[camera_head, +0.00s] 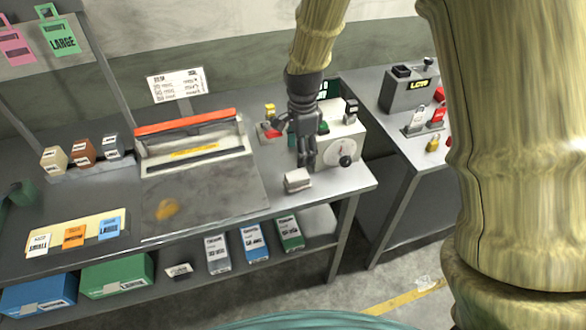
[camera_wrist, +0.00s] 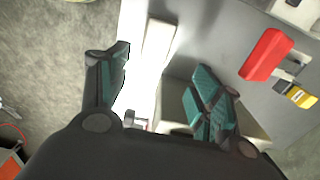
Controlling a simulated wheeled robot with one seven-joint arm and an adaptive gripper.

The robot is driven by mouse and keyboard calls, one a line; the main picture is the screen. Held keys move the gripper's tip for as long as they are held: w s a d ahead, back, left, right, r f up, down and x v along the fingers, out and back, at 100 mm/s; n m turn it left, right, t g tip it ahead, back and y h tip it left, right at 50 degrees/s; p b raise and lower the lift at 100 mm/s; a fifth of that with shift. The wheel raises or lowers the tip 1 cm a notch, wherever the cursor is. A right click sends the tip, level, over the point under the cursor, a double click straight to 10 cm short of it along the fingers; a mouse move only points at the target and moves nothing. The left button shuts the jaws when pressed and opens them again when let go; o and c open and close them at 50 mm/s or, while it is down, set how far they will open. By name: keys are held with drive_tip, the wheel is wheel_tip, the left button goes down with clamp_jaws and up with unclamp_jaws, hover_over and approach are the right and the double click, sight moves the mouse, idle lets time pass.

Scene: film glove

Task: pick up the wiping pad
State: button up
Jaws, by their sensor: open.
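A small whitish block, which looks like the wiping pad (camera_head: 297,182), lies on the grey bench near its front edge, left of a pale machine with a round dial. It also shows in the wrist view as a pale oblong block (camera_wrist: 158,40), ahead of the space between my fingers. My gripper (camera_head: 306,163) points down, above and slightly right of the pad in the head view. In the wrist view my gripper (camera_wrist: 161,62) has its two teal-padded fingers spread apart, with nothing held between them.
The pale dial machine (camera_head: 341,150) stands close on the right. A red item (camera_wrist: 265,54) and a yellow item (camera_wrist: 302,97) show in the wrist view. A sealer with a red bar (camera_head: 188,121) stands left. Boxes (camera_head: 256,242) stand on the shelf below.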

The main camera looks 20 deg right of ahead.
sight(297, 175)
drive_tip(key=shift+s+f, duration=0.25)
drive_tip(key=shift+f, duration=0.05)
drive_tip(key=shift+s+f+p, duration=0.5)
drive_tip(key=shift+s+f, duration=0.1)
drive_tip(key=shift+s, duration=0.1)
drive_tip(key=f, duration=0.1)
drive_tip(key=w+f, duration=0.1)
drive_tip(key=f, duration=0.1)
drive_tip(key=shift+w+a+f, duration=0.1)
drive_tip(key=shift+w, duration=0.2)
drive_tip(key=shift+s+a+p, duration=0.1)
drive_tip(key=shift+s+p, duration=0.4)
drive_tip(key=shift+p, duration=0.05)
drive_tip(key=shift+a+f, duration=0.1)
drive_tip(key=shift+f, duration=0.15)
drive_tip(key=shift+w+a+f+p, duration=0.15)
drive_tip(key=shift+f+p, duration=0.25)
drive_tip(key=shift+f, duration=0.1)
drive_tip(key=shift+w+a+f+p, duration=0.1)
drive_tip(key=shift+a+f+p, duration=0.05)
drive_tip(key=shift+f+p, duration=0.3)
drive_tip(key=shift+f, duration=0.4)
drive_tip(key=shift+s+f+p, duration=0.15)
drive_tip(key=shift+f+p, duration=0.2)
drive_tip(key=shift+f, duration=0.55)
drive_tip(key=c, duration=1.1)
